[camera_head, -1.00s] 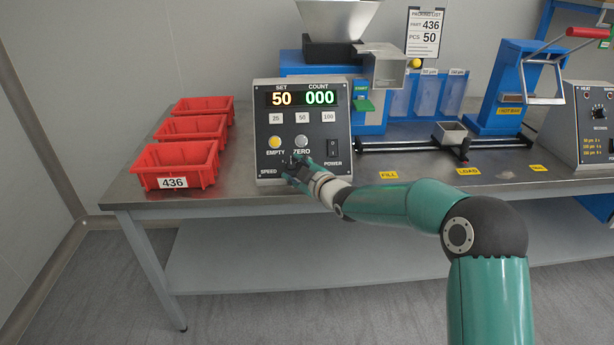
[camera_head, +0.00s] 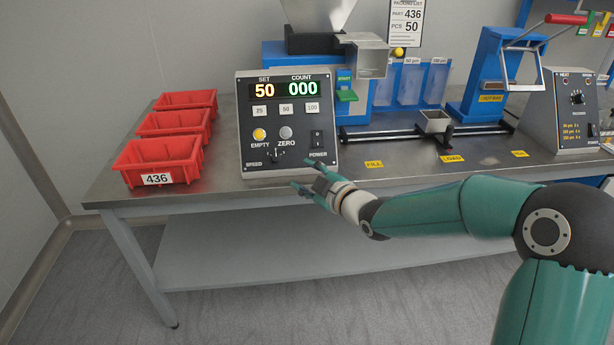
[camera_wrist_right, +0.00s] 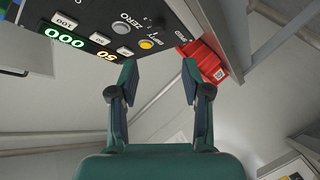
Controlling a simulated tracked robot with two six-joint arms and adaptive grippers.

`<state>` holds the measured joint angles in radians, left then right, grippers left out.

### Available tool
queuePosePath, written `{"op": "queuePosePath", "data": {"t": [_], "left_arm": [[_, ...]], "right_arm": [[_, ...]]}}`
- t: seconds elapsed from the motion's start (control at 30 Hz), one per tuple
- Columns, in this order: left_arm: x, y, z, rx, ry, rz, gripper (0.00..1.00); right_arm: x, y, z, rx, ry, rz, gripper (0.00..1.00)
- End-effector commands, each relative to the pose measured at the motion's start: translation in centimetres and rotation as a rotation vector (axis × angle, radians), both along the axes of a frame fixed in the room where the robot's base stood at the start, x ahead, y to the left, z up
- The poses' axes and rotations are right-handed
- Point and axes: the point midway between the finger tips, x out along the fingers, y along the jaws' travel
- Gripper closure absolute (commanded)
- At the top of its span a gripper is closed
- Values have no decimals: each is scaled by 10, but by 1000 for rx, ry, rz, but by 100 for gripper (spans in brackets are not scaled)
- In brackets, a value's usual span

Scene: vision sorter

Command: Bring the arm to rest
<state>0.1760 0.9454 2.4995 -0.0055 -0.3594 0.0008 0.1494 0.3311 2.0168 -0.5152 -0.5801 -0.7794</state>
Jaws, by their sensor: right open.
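My right gripper (camera_head: 302,187) is open and empty in front of the table's front edge, below and right of the speed knob (camera_head: 275,154) on the control panel (camera_head: 287,125). In the right wrist view the two fingers of the right gripper (camera_wrist_right: 160,80) stand apart with nothing between them. The panel reads SET 50 and COUNT 000, and it also shows upside down in the wrist view (camera_wrist_right: 85,20). My right arm reaches in from the right. My left gripper is not in view.
Red bins stand in a row at the table's left, the front bin (camera_head: 158,162) marked 436. A blue feeder (camera_head: 275,58) stands behind the panel. A rail with a small grey cup (camera_head: 434,121) and a blue press (camera_head: 487,75) stand to the right. The steel table edge (camera_head: 220,199) lies near the gripper.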

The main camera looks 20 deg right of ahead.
Motion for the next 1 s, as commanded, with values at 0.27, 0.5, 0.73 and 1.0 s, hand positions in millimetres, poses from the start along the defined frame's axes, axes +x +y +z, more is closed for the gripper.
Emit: {"op": "queuePosePath", "data": {"t": [0.27, 0.5, 0.73, 1.0], "left_arm": [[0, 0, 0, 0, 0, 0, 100], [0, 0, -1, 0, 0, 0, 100], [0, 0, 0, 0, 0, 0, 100], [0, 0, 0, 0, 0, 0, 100]], "right_arm": [[0, 0, -1, 0, 1, 0, 52], [1, 16, -53, 15, 93, 28, 52], [-44, 59, -193, 126, 413, 48, 52], [-173, 107, -339, 406, 949, -114, 52]]}}
